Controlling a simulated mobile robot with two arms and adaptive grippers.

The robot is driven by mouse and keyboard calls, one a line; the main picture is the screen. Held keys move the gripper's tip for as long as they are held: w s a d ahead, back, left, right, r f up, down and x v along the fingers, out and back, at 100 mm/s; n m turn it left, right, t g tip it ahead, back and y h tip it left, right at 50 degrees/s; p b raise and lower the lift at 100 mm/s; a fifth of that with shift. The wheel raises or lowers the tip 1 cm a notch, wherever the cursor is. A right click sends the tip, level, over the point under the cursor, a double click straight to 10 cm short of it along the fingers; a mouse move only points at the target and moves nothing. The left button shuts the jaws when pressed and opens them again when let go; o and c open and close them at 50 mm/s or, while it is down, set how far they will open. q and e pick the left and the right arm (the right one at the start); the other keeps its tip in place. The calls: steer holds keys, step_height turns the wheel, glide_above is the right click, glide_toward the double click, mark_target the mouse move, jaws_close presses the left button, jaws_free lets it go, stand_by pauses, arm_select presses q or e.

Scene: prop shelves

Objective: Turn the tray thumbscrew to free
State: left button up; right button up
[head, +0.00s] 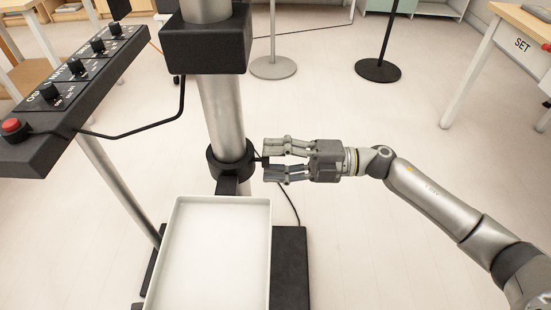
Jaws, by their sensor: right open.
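The white tray (212,245) is held in front of a silver column (221,110) by a black collar (229,163) and bracket. A small black thumbscrew (260,161) sticks out from the right side of the collar. My right gripper (266,161) comes in from the right with its fingers level and open, one above and one below the thumbscrew's outer end. I cannot tell whether the fingers touch it. My left gripper is out of view.
A black control panel with knobs and a red button (12,125) stands at the left, with a cable running to the column. A black base (290,265) lies below the tray. Stand bases (273,68) and a wooden table marked SET (522,45) are farther back.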

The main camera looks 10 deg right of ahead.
steer(key=s+d, duration=0.2)
steer(key=d, duration=0.9)
steer(key=shift+s+d, duration=0.15)
steer(key=shift+d, duration=0.25)
